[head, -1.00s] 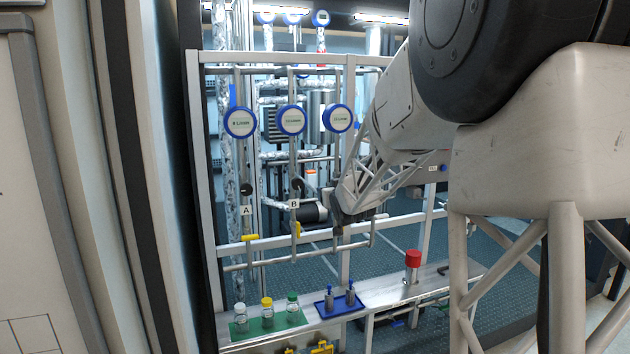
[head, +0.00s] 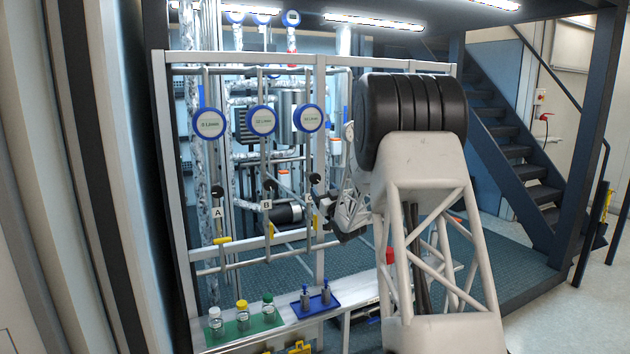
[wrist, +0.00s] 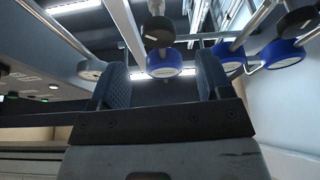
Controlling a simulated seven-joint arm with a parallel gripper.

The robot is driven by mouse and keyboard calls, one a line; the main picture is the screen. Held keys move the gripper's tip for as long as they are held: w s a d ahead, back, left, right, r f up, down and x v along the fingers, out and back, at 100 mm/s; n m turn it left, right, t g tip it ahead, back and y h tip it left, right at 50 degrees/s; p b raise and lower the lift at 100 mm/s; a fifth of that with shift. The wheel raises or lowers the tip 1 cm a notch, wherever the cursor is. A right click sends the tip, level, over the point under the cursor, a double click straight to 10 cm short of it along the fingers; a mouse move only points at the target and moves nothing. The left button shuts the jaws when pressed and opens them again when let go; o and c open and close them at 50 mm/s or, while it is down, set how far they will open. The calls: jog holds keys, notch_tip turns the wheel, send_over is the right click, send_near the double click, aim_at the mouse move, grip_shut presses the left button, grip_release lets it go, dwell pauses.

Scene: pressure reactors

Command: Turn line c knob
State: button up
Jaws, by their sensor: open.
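The line C knob (head: 315,179) is a small black round knob on the third vertical pipe, below the right-hand blue-rimmed gauge (head: 308,119). My gripper (head: 324,204) is just below and to the right of it in the head view, apart from it, and partly hides the C label. In the wrist view my gripper (wrist: 161,68) has its two dark fingers spread with nothing held between them. A black knob (wrist: 158,31) shows beyond the gap, with a blue gauge (wrist: 163,64) behind it. It is probably line C's, but no label shows there.
The knobs of line A (head: 217,192) and line B (head: 269,186) are to the left. The frame's metal post (head: 319,240) stands close to my gripper. Below, a bench holds a green mat (head: 235,331) with capped bottles and a blue tray (head: 318,306).

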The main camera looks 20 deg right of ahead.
aim_at(316, 181)
jog(key=shift+d+f, duration=0.1)
jog(key=shift+w, duration=0.25)
jog(key=shift+x, duration=3.7)
jog(key=shift+c, duration=0.2)
jog(key=c, duration=0.9)
